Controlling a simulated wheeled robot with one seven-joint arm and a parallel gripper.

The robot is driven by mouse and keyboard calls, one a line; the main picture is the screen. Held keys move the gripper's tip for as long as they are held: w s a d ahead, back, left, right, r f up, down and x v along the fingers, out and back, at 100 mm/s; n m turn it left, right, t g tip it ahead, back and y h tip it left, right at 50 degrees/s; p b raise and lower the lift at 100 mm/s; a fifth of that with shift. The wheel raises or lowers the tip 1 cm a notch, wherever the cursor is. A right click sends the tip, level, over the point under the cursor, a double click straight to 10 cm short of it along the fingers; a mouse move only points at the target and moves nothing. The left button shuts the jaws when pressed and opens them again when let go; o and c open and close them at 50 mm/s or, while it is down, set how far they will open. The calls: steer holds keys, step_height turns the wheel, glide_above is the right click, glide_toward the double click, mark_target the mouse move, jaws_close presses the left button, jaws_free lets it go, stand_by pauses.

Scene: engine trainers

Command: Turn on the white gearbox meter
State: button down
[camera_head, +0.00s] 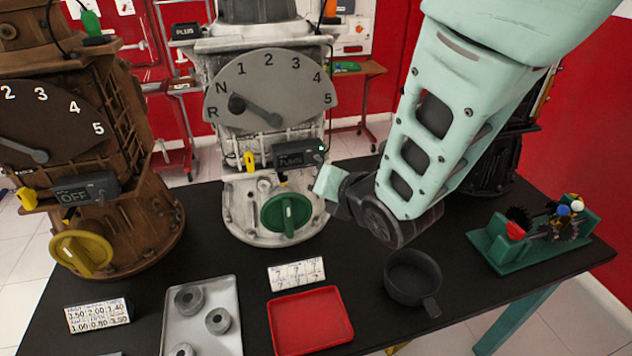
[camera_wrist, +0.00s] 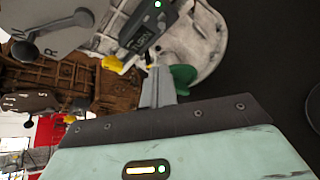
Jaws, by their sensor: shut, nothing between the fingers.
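The white gearbox (camera_head: 240,207) stands mid-table, with a grey gear dial and a green knob (camera_head: 287,214) low on its front. Its meter is a small dark box (camera_head: 298,155) above the knob; the display shows dim lettering that I cannot read surely. The meter also shows at the top of the wrist view (camera_wrist: 148,32), tilted, with a small bright green-white spot near it. My gripper (camera_wrist: 157,76) is shut and empty, its grey fingers pointing toward the meter, apparently short of it, and partly overlapping the green knob. In the head view its fingertips are not clear.
A brown gearbox (camera_head: 150,215) with an OFF meter (camera_head: 85,190) and yellow knob stands left. In front lie a grey tray (camera_head: 170,325) with rings, a red tray (camera_head: 312,322) and a black cup (camera_head: 411,280). A green gear stand (camera_head: 497,254) is at right.

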steer(key=shift+r+v, duration=0.2)
steer(key=shift+v, duration=1.3)
steer(key=shift+w, duration=0.1)
steer(key=s+d+m+g+h, duration=0.2)
steer(key=s+d+m+g, duration=0.3)
steer(key=s+m, duration=0.6)
steer(key=s+d+r+m+g+h, duration=0.1)
steer(key=s+d+m+g+h, duration=0.2)
steer(key=s+m, duration=0.9)
steer(key=d+m+g, duration=0.3)
steer(key=shift+d+r, duration=0.2)
steer(key=shift+r, duration=0.1)
